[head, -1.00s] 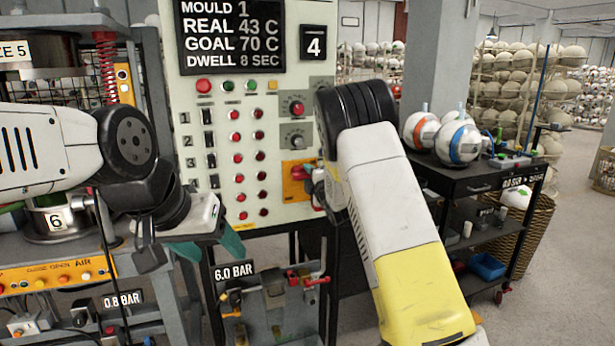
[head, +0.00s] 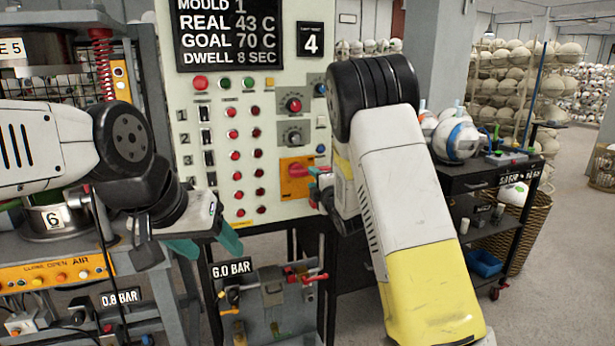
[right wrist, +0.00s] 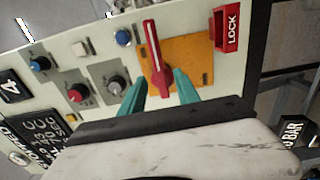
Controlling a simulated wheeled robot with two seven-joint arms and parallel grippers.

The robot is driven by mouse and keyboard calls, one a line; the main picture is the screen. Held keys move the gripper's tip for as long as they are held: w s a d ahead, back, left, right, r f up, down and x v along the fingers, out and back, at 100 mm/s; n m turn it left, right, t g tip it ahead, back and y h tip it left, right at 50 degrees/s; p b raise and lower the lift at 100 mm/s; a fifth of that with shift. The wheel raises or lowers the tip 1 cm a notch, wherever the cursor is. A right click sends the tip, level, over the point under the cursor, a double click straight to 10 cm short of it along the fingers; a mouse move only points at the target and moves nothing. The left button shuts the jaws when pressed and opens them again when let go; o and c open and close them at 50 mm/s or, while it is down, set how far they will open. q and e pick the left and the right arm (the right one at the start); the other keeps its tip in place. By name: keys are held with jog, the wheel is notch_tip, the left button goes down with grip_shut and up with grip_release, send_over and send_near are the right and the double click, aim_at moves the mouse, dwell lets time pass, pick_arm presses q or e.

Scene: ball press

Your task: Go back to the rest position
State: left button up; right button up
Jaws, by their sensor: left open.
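My left gripper (head: 208,243) hangs open and empty in front of the lower left part of the control panel (head: 222,190), its two teal fingers apart. My right gripper is mostly hidden behind my right forearm in the head view. In the right wrist view, my right gripper (right wrist: 160,84) is open, its teal fingers apart with the lower end of a red lever (right wrist: 153,45) seen between them and a gap on each side. I cannot tell whether they touch it. The lever sits on an orange plate (right wrist: 192,52); it also shows in the head view (head: 297,171).
A red LOCK box (right wrist: 227,30) is beside the orange plate. A press (head: 45,245) stands at the left. A valve board (head: 270,300) is below the panel. A black cart (head: 480,178) with balls stands at the right, partly behind my right arm. Open floor lies at the far right.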

jog(key=shift+s+d, duration=0.15)
jog(key=shift+s, duration=0.35)
jog(key=s+d+r+m+g+h, duration=0.4)
jog(key=s+d+r+m, duration=0.2)
jog(key=s+d+m, duration=0.45)
jog(key=s+a+m+g, duration=0.1)
jog(key=s+m+g, duration=0.6)
jog(key=s, duration=2.3)
jog(key=m, duration=0.3)
jog(key=shift+s+m+y, duration=0.3)
jog(key=shift+s+m, duration=0.05)
